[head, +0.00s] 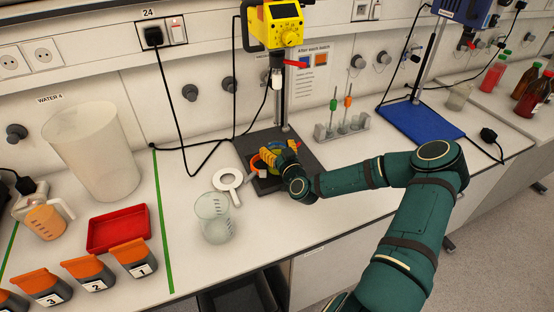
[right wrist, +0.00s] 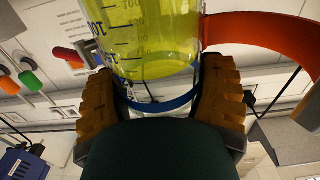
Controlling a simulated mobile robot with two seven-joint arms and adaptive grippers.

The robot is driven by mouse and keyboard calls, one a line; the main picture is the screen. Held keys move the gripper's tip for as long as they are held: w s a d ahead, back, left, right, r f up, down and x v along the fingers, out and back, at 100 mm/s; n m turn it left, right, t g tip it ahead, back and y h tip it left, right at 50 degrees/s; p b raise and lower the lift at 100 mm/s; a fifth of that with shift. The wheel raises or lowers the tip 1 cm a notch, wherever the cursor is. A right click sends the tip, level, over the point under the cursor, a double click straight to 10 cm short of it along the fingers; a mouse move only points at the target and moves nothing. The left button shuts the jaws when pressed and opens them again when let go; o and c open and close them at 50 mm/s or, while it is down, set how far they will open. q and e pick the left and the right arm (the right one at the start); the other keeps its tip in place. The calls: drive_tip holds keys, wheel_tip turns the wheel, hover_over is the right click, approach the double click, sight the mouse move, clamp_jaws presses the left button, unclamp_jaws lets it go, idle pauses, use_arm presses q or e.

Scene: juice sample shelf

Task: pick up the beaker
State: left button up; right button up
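A clear graduated beaker (right wrist: 146,35) with yellow-green liquid, a blue band and an orange handle (right wrist: 265,35) fills the top of the right wrist view. In the head view it is mostly hidden by my right gripper (head: 272,153), at the dark stand plate under the yellow stirrer. My right gripper's two ribbed fingers (right wrist: 158,88) lie against opposite sides of the beaker and look shut on it. I cannot tell whether its bottom touches the plate. A second, clear beaker (head: 214,220) stands on the bench to the left. My left gripper is not in view.
The yellow stirrer (head: 277,27) hangs above my right gripper on its post. A red tray (head: 119,230) and a large jug (head: 94,155) are at left.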

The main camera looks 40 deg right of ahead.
drive_tip(key=c, duration=0.3)
drive_tip(key=shift+s+r, duration=0.1)
drive_tip(key=shift+r, duration=0.05)
drive_tip(key=shift+s+a+r, duration=0.2)
drive_tip(key=shift+s+r, duration=0.45)
drive_tip(key=shift+r, duration=0.05)
drive_tip(key=s+a+r, duration=0.2)
drive_tip(key=s+r, duration=0.1)
drive_tip(key=s, duration=0.3)
drive_tip(key=s+a+r+p, duration=0.1)
drive_tip(key=s+r, duration=0.2)
drive_tip(key=s, duration=0.2)
drive_tip(key=shift+s+a+r, duration=0.15)
drive_tip(key=shift+s+a, duration=0.2)
idle(0.3)
drive_tip(key=o, duration=0.5)
drive_tip(key=c, duration=0.5)
